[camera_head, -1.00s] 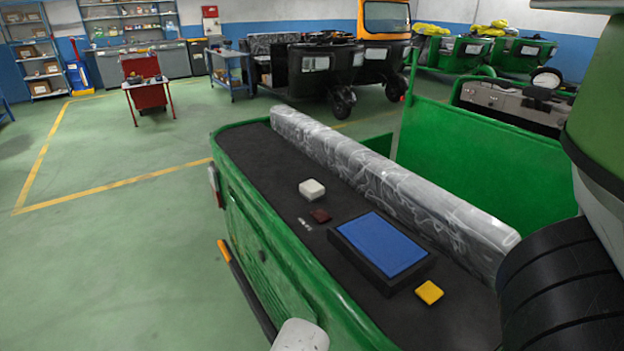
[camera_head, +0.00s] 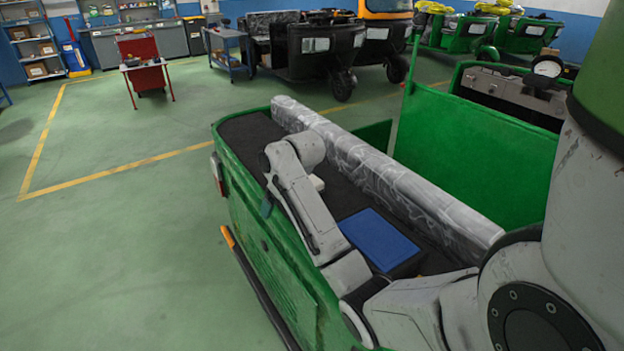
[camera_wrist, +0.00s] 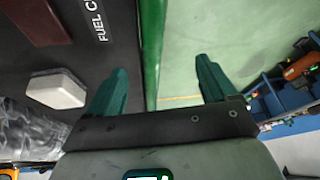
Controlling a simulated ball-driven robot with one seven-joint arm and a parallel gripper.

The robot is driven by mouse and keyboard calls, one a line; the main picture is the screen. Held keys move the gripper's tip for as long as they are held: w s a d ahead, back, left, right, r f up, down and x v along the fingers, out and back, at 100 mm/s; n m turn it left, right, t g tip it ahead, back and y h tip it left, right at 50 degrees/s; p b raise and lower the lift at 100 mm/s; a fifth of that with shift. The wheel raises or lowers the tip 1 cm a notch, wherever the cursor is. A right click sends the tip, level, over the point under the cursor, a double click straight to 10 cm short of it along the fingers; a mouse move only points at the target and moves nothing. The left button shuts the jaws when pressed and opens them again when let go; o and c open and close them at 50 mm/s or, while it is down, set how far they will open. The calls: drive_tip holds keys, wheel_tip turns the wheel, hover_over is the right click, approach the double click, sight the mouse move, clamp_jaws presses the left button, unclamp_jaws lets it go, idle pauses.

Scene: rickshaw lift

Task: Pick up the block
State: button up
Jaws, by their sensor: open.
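A white block (camera_head: 317,183) lies on the dark bed (camera_head: 245,135) of the green vehicle, partly hidden behind my arm in the head view. In the wrist view the white block (camera_wrist: 57,90) is left of my gripper (camera_wrist: 162,68), outside the fingers. My gripper is open and empty, with the vehicle's green side edge (camera_wrist: 152,45) and floor showing between its teal fingers. A dark red block (camera_wrist: 38,20) lies at the wrist view's upper left, near the white block. In the head view my arm hides it.
A blue-topped black box (camera_head: 378,238) sits on the bed. A long plastic-wrapped roll (camera_head: 390,180) runs along the bed's right side. Open green floor (camera_head: 110,240) lies to the left. A red cart (camera_head: 142,70) and other vehicles stand further back.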

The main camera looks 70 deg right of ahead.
wheel_tip(320, 180, up, 7)
drive_tip(key=m+h+p, duration=0.1)
drive_tip(key=m, duration=0.1)
hover_over(317, 183)
drive_tip(key=s+a, duration=0.2)
drive_tip(key=shift+g, duration=0.3)
drive_tip(key=b+x, duration=0.1)
drive_tip(key=x, duration=0.1)
drive_tip(key=d+x, duration=0.1)
drive_tip(key=x, duration=0.2)
drive_tip(key=shift+w+b, duration=0.1)
drive_tip(key=shift+b, duration=0.25)
drive_tip(key=b+x, duration=0.5)
drive_tip(key=b, duration=0.1)
drive_tip(key=shift+w+f+b, duration=0.2)
drive_tip(key=shift+b, duration=0.1)
drive_tip(key=shift+r, duration=0.1)
drive_tip(key=shift+c, duration=0.5)
drive_tip(key=c, duration=1)
